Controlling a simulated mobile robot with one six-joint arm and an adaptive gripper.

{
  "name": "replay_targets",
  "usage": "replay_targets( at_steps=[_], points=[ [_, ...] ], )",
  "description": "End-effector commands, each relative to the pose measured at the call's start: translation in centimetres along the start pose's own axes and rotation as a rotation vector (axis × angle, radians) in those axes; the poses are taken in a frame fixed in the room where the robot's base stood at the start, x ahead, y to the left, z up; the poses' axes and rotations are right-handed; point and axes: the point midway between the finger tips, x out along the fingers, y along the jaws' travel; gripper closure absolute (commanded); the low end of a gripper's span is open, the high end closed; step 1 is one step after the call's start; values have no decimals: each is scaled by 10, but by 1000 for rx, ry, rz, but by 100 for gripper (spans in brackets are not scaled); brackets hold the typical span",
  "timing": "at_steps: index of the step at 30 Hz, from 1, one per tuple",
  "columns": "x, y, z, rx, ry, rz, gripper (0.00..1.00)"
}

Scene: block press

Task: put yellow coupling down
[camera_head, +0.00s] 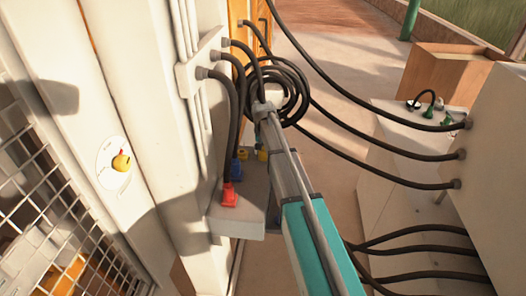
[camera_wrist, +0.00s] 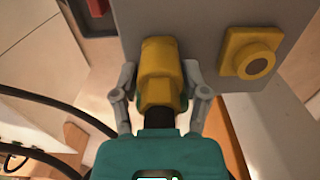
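The yellow coupling (camera_wrist: 160,72) is a chunky yellow plug on a dark cable, in the middle of the wrist view. It is against the face of a grey block (camera_wrist: 208,38); whether it is seated in anything there is hidden. My gripper (camera_wrist: 160,80) has one finger on each side of the coupling, with the fingertips close against its sides; it looks shut on it. A square yellow socket with a dark round hole (camera_wrist: 254,56) is to its right. In the head view, my gripper (camera_head: 268,108) is over the grey shelf (camera_head: 236,222), partly hidden by coiled cable.
A red coupling (camera_head: 229,195) and a blue coupling (camera_head: 237,171) stand on the shelf left of my arm. Black cables loop around my gripper and run to a pale cabinet (camera_head: 490,150) at right. A wall with a yellow knob (camera_head: 122,162) is at left.

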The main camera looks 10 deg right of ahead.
Motion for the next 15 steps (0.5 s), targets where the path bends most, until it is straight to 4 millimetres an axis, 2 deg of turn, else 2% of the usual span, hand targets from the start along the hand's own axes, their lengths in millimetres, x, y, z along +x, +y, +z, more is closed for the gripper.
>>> replay_targets(
  at_steps=[1, 3, 4, 15],
  points=[
    [0, 0, 0, 0, 0, 0, 27],
    [0, 0, 0, 0, 0, 0, 14],
    [0, 0, 0, 0, 0, 0, 13],
    [0, 0, 0, 0, 0, 0, 13]
  ],
)
